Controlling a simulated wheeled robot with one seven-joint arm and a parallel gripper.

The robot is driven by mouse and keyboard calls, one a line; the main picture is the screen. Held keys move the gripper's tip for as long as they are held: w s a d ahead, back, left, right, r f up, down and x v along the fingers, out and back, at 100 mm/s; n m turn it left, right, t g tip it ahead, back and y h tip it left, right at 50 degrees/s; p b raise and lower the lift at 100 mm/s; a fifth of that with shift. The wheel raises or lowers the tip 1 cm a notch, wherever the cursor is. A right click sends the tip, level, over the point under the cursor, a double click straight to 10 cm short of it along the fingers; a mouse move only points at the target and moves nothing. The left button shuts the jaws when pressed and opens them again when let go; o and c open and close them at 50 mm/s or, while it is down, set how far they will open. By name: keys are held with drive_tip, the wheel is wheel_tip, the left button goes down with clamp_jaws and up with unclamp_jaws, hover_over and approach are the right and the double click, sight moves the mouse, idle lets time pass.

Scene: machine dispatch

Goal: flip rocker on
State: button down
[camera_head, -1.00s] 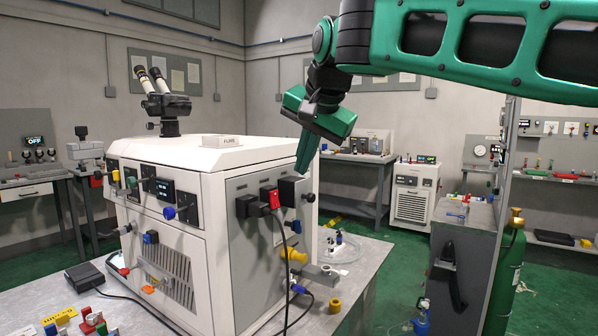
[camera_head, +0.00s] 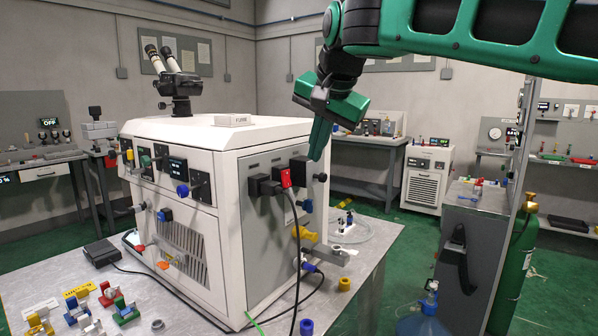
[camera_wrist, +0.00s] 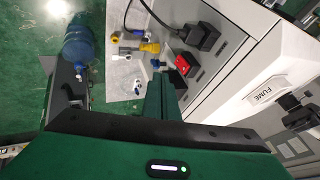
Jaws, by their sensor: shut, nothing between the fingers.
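A red rocker (camera_head: 286,178) in a dark frame sits on the grey side panel (camera_head: 268,220) of a white machine. It also shows in the wrist view (camera_wrist: 184,65), beside a black plug (camera_wrist: 202,37) with a cable. Which way the rocker is tipped I cannot tell. My green gripper (camera_head: 317,152) points down at the machine's right side, beside a black block (camera_head: 299,168) on the panel and right of the rocker. In the wrist view my gripper's fingers (camera_wrist: 160,98) are together and empty, below and left of the rocker. I see no contact with the rocker.
The black cable hangs down the panel from the plug. A yellow fitting (camera_head: 306,235) and a blue one stick out lower down. A microscope (camera_head: 172,75) and a FUME label (camera_head: 233,120) are on the machine's top. The air right of the machine is open.

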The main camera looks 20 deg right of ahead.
sight(287, 179)
drive_tip(key=w+a+f, duration=0.2)
drive_tip(key=w+f, duration=0.6)
drive_tip(key=shift+w+a+f, duration=0.2)
drive_tip(key=shift+w+f, duration=0.1)
drive_tip(key=shift+w, duration=0.05)
